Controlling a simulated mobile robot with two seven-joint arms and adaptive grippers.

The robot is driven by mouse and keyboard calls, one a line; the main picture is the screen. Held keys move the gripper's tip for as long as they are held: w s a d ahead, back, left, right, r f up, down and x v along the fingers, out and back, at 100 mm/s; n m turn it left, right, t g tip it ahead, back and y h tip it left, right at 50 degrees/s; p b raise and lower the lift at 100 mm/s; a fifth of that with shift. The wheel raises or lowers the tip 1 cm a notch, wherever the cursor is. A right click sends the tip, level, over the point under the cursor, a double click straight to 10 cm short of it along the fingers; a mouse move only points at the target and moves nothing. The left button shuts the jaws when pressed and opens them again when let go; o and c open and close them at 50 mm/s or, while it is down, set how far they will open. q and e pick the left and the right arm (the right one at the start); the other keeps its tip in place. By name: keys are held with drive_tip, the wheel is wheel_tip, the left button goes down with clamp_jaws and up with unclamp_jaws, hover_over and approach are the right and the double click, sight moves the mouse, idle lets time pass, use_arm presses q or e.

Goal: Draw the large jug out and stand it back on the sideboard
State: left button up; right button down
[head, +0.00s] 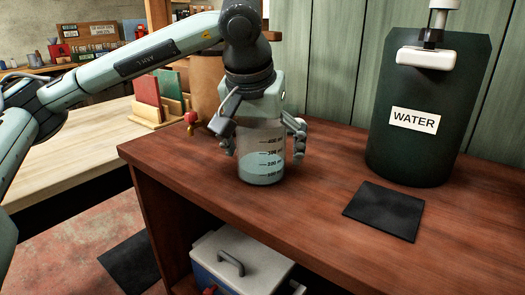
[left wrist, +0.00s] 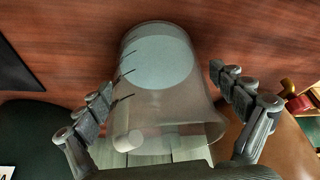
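A clear measuring jug (head: 262,165) with black scale marks stands upright on the reddish-brown sideboard (head: 330,225), with pale liquid in its lower part. My left gripper (head: 262,140) reaches down over it from above, one finger on each side. In the left wrist view the jug (left wrist: 165,100) lies between the two spread fingers (left wrist: 165,90). A gap shows between the right finger and the jug wall; the left finger is very close to the wall, and I cannot tell whether it touches. My right gripper is not in view.
A dark green WATER dispenser (head: 420,150) stands at the right, with a black mat (head: 384,210) before it. A brown container (head: 207,80) with a red tap is close behind the jug. A white-lidded cooler (head: 240,258) sits below. The front of the sideboard is clear.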

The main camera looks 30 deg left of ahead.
use_arm(q)
drive_tip(key=v, duration=1.2)
idle(0.4)
